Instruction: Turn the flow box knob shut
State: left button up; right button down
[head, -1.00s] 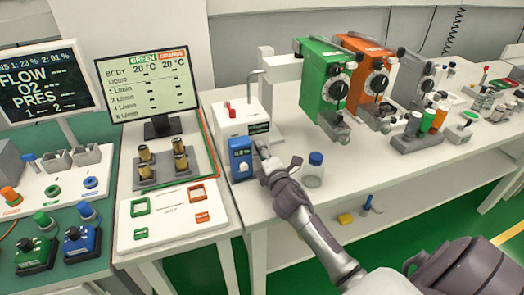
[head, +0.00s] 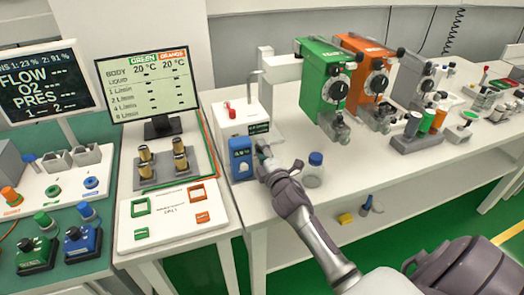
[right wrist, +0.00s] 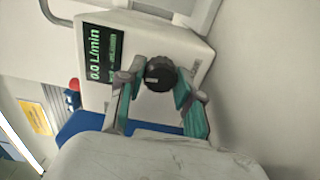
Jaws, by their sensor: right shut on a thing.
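The flow box (head: 238,117) is a white box on the white table, with a red part on top and a small dark display. In the right wrist view the display (right wrist: 102,55) reads 0.0 L/min in green. The black flow box knob (right wrist: 160,73) sticks out of its front face. My right gripper (right wrist: 160,84) has one teal-padded finger on each side of the knob and is shut on it. In the head view the right gripper (head: 265,152) reaches the box's front and hides the knob. My left gripper is not in view.
A blue unit (head: 241,158) stands close left of the right gripper. A blue-capped bottle (head: 313,170) stands close to its right. Green (head: 325,85) and orange (head: 368,80) dial units stand behind right. A monitor (head: 147,86) stands to the left.

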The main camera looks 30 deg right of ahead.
jog(key=c, duration=1.1)
grip_release()
jog(key=shift+o, duration=0.2)
jog(key=shift+s, duration=0.1)
jog(key=v, duration=1.2)
